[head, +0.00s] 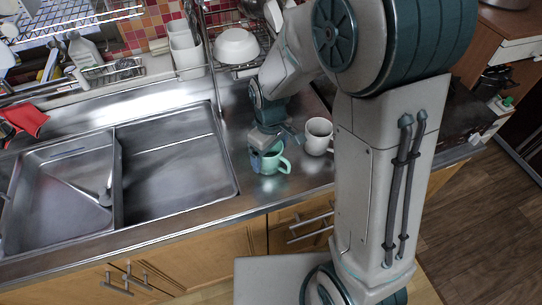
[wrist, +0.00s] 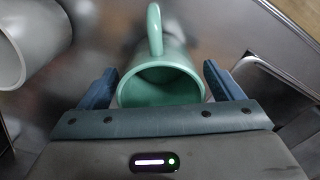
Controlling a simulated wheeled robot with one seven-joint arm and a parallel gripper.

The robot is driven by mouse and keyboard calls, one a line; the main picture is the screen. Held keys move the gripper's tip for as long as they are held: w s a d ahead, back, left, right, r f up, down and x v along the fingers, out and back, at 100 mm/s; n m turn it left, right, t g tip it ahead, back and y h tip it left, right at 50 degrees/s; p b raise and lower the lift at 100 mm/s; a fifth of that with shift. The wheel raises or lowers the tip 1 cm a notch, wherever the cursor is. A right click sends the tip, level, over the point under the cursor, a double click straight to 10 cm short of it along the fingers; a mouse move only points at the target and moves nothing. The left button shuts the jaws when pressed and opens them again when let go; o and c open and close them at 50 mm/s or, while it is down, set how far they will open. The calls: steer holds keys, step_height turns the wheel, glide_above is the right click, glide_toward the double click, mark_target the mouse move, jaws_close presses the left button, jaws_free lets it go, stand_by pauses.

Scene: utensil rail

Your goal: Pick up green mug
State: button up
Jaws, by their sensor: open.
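The green mug (head: 270,161) stands on the steel counter (head: 232,199) to the right of the sink, its handle toward the lower right in the head view. In the wrist view the mug (wrist: 160,75) sits between the two fingers, its handle pointing to the top of the picture. My gripper (head: 270,140) is over the mug from above. In the wrist view my gripper (wrist: 160,88) is open, with a blue finger on each side of the mug and small gaps visible. The lower part of the mug's rim is hidden by the gripper body.
A white mug (head: 318,137) stands close to the right of the green mug; it shows at the left in the wrist view (wrist: 30,42). The double sink (head: 172,160) lies left. A white bowl (head: 236,46) on a rack and white containers (head: 187,50) stand behind.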

steer(key=shift+f, duration=0.45)
steer(key=c, duration=1.2)
steer(key=shift+r, duration=0.2)
